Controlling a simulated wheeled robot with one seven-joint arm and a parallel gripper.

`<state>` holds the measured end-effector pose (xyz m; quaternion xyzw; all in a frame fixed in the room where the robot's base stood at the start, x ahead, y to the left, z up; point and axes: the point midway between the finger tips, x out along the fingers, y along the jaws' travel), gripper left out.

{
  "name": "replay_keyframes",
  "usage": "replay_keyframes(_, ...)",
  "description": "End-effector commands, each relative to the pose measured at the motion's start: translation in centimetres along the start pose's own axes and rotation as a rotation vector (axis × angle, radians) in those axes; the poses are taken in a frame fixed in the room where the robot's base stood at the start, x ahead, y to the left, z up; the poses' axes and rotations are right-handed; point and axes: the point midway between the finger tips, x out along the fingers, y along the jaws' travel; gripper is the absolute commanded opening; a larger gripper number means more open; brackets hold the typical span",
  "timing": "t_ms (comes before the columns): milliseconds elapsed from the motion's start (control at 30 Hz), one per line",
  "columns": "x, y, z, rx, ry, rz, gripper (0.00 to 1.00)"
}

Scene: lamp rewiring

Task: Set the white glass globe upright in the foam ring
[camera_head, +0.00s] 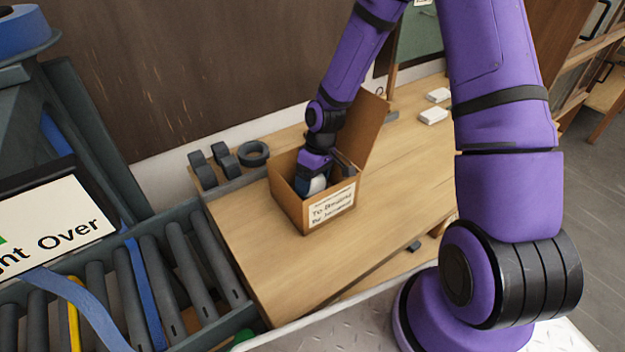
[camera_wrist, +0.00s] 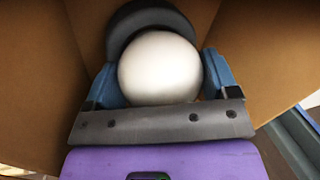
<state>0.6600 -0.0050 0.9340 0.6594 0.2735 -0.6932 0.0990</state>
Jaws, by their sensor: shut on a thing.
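The white glass globe (camera_wrist: 160,68) sits between the two blue fingers of my gripper (camera_wrist: 161,80) in the wrist view, and the fingers press on its sides. In the head view my gripper (camera_head: 316,180) is down inside an open cardboard box (camera_head: 290,205), with a bit of the white globe (camera_head: 317,186) showing. A dark grey ring-like piece (camera_wrist: 150,20), seemingly the foam ring, curves behind the globe inside the box. The globe hides much of it, and I cannot tell whether the globe rests in it or is above it.
The box stands on a wooden table (camera_head: 250,230), its flap (camera_head: 366,125) raised at the right. Several dark rings or rolls (camera_head: 254,153) lie left of the box. White blocks (camera_head: 434,115) lie at the back right. A roller conveyor (camera_head: 150,270) is at the left.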

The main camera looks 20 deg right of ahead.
Motion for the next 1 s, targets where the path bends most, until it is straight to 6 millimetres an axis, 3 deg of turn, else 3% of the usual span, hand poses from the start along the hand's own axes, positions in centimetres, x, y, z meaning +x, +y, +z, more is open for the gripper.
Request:
replay_keyframes(767,1.3,0.3,0.2,0.001,-0.003,-0.002,0.56)
replay_keyframes(800,1.4,0.3,0.2,0.001,-0.004,-0.003,0.87)
replay_keyframes(833,1.4,0.3,0.2,0.001,-0.004,-0.003,0.91)
replay_keyframes(1000,1.3,0.2,0.3,0.002,-0.006,-0.003,0.91)
